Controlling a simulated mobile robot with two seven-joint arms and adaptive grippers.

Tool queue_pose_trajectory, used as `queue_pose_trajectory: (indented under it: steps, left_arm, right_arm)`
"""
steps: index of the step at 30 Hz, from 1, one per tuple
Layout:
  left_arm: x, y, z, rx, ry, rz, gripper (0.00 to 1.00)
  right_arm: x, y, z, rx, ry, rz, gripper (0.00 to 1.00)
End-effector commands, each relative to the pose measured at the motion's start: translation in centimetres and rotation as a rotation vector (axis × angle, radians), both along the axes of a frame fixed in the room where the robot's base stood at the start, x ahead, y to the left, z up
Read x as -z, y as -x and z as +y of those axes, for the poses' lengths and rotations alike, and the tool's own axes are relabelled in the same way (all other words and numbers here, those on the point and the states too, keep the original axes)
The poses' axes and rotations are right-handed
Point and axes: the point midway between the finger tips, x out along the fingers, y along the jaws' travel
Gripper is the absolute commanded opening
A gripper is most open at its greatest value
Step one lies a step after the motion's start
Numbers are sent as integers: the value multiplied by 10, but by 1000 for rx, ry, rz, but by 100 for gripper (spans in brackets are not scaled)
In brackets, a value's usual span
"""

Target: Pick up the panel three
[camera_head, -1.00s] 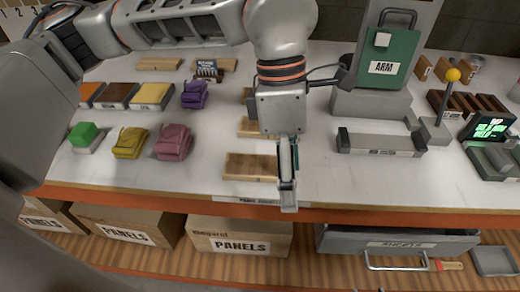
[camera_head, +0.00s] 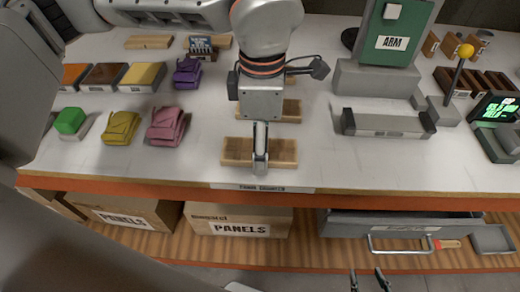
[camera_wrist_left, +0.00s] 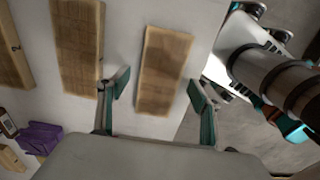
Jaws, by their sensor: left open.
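Three plain wooden panels lie in a column on the white counter, the front one (camera_head: 235,152) nearest its edge, a middle one (camera_head: 290,110) behind, the third mostly hidden by my arm. No number shows, so I cannot tell which is panel three. My left gripper (camera_head: 260,158) points down over the front panel. In the left wrist view the open fingers (camera_wrist_left: 158,98) are either side of the front panel (camera_wrist_left: 163,70), with the middle panel (camera_wrist_left: 78,50) beside it; contact is unclear. My right gripper (camera_head: 368,281) is open and empty at the bottom edge, before the shelf.
Purple (camera_head: 187,72), yellow (camera_head: 121,128) and pink (camera_head: 166,125) bags and a green block (camera_head: 70,120) stand left. A grey holder (camera_head: 385,124) stands right. Boxes marked PANELS (camera_head: 240,220) and a grey drawer (camera_head: 400,226) are below the counter. Counter between panels and holder is clear.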

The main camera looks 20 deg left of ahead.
Motion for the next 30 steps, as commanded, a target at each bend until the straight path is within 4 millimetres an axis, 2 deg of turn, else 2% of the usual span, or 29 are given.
queue_pose_trajectory:
  steps: [2, 8, 13, 23, 30]
  left_arm:
    - [7, 0, 0, 0, 1, 2, 65]
    - [7, 0, 0, 0, 1, -1, 65]
    - [7, 0, 0, 0, 1, 0, 23]
    - [6, 0, 0, 0, 1, 0, 22]
    - [-10, -1, 0, 0, 1, -4, 22]
  right_arm:
    - [0, -1, 0, -1, 2, -2, 40]
    - [-3, -5, 0, 0, 2, -10, 40]
    - [-3, -5, 0, 0, 2, -10, 40]
    - [-4, -5, 0, 1, 0, -11, 40]
    - [-7, -6, 0, 1, -2, -14, 40]
